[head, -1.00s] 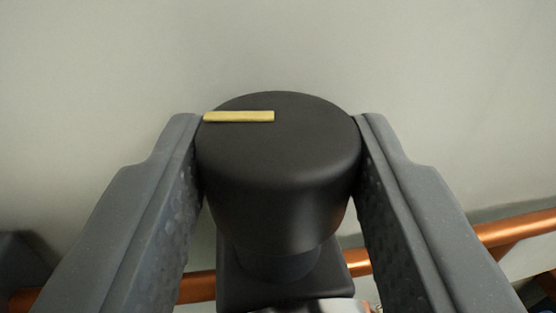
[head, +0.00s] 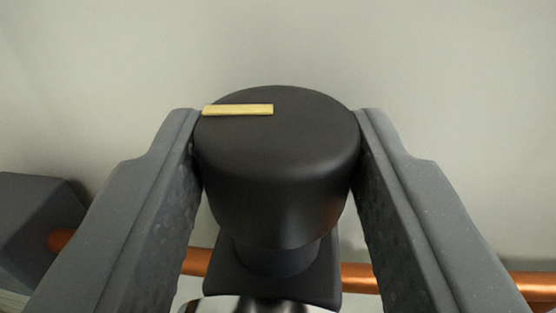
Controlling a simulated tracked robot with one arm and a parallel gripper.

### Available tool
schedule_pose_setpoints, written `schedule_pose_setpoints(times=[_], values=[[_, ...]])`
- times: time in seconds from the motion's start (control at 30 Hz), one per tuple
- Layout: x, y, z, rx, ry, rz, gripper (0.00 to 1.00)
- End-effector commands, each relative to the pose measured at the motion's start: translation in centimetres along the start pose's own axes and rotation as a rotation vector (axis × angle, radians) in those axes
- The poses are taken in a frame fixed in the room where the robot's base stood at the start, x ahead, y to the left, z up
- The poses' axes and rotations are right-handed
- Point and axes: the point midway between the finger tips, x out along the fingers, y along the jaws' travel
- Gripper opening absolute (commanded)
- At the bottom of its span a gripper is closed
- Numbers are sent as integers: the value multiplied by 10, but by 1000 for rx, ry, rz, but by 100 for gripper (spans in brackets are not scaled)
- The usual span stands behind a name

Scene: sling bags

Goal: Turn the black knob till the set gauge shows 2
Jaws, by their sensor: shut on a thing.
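The black knob (head: 276,165) fills the middle of the view, with its round end face toward me. A yellow marker bar (head: 237,110) on that face runs from near the centre to the left rim. My gripper (head: 277,125) is shut on the knob, one grey finger against its left side and one against its right. Below the knob is a dark base part (head: 225,280). The set gauge does not show in this view.
A copper pipe (head: 358,278) runs across behind the knob's base. A dark grey block (head: 32,215) sits at the pipe's left end. A plain pale wall (head: 450,60) is behind. Something shiny at the bottom edge is cut off.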

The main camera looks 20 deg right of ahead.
Motion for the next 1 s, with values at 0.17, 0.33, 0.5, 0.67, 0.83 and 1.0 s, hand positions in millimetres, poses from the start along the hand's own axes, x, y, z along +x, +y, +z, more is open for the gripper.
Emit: schedule_pose_setpoints(times=[0.17, 0.33, 0.5, 0.67, 0.83, 1.0], values=[[0, 1, 4, 0, 3, -61, 16], [0, 1, 5, 1, 1, -116, 16], [1, 2, 4, 3, 1, -164, 16], [1, 2, 4, 1, 2, -205, 16], [1, 3, 3, 2, 1, -240, 16], [1, 4, 1, 1, 2, -264, 16]])
